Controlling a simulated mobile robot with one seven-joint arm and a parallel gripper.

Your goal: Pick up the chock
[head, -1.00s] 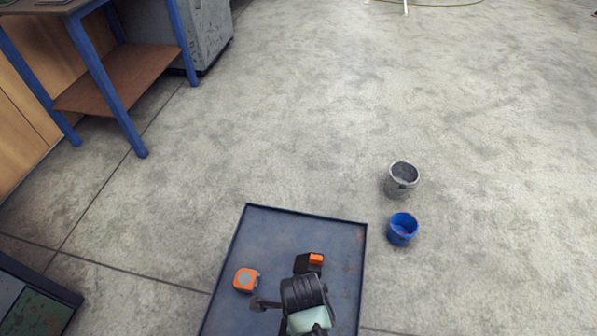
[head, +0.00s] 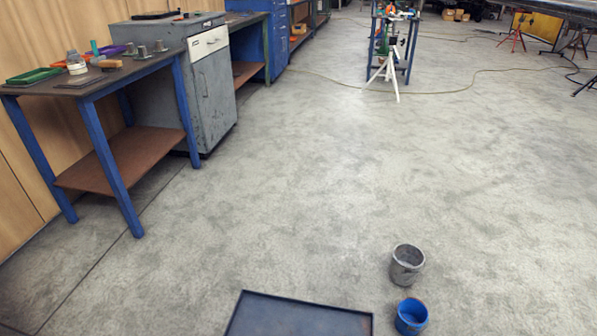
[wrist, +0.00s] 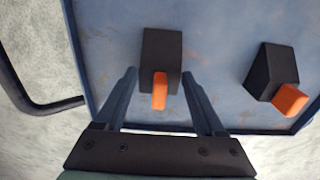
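In the wrist view, a black chock (wrist: 162,55) with an orange tab sits on the blue-grey tray (wrist: 107,42). A second black block (wrist: 264,68) with an orange end stands to its right, near the tray's edge. My gripper (wrist: 160,77) is open, with one finger on each side of the first chock's near part. A gap shows on both sides, and I cannot tell how high the fingers are above the tray. In the head view only the tray's far edge (head: 300,296) shows; the chocks and my gripper are out of that view.
A grey bucket (head: 407,264) and a blue bucket (head: 412,316) stand on the floor right of the tray. A blue-legged workbench (head: 95,83) and a grey cabinet (head: 190,80) are at the left. A dark curved bar (wrist: 35,103) is left of the tray. The middle floor is clear.

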